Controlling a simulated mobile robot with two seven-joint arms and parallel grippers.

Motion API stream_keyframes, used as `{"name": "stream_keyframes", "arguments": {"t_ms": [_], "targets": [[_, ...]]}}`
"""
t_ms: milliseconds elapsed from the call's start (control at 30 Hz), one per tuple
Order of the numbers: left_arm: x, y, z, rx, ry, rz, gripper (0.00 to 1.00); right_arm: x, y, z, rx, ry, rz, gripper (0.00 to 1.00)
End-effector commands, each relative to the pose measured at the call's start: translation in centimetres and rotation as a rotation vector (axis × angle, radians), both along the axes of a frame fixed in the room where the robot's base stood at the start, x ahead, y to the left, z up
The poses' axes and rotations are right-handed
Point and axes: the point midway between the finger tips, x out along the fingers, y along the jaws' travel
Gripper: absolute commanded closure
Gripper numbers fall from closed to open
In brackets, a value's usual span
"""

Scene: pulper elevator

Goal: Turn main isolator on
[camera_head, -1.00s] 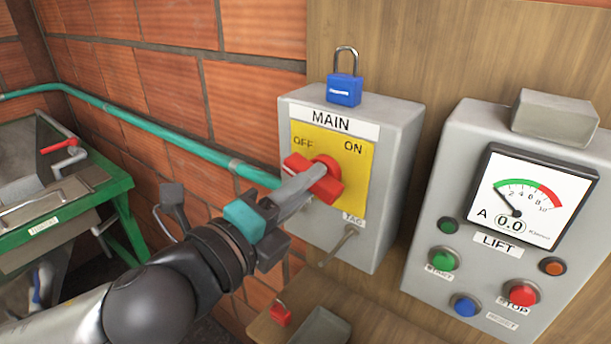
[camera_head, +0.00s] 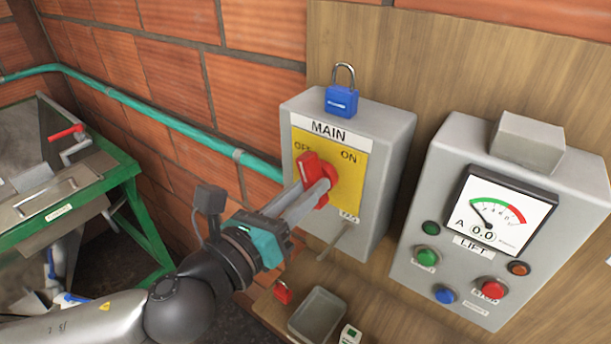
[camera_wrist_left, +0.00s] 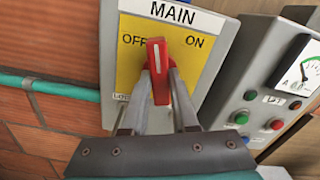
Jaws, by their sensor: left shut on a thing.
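The main isolator (camera_head: 385,170) is a grey wall box with a yellow plate marked OFF at upper left and ON at upper right. Its red rotary handle (camera_head: 309,168) stands steeply, its upper end between the two words and nearer OFF. In the left wrist view the red handle (camera_wrist_left: 158,62), with a white line, points nearly straight up. My left gripper (camera_head: 312,194) is shut on the handle, one finger on each side; the fingers (camera_wrist_left: 160,92) also show in the left wrist view. My right gripper is not in view.
A blue padlock (camera_head: 341,101) stands on the isolator box. The LIFT control box (camera_head: 417,225) with gauge and buttons is to the right. Below are a red padlock (camera_head: 283,291) and a grey tray (camera_head: 316,312). A green pipe (camera_head: 150,121) runs along the brick wall.

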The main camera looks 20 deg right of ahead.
Motion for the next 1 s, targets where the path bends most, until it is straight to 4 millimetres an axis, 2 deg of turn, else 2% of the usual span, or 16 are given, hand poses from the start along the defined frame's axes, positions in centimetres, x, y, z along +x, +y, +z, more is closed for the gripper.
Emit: {"name": "stream_keyframes", "arguments": {"t_ms": [100, 433, 1000], "targets": [[0.1, 0.0, 0.3, 0.057, -0.073, 0.001, 1.00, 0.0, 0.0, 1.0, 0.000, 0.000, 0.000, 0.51], [0.1, 0.0, 0.1, 0.167, -0.217, 0.001, 1.00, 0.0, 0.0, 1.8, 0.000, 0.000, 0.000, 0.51], [0.0, 0.0, 0.1, 0.205, -0.266, 0.000, 1.00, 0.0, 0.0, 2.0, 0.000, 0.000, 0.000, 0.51]]}}
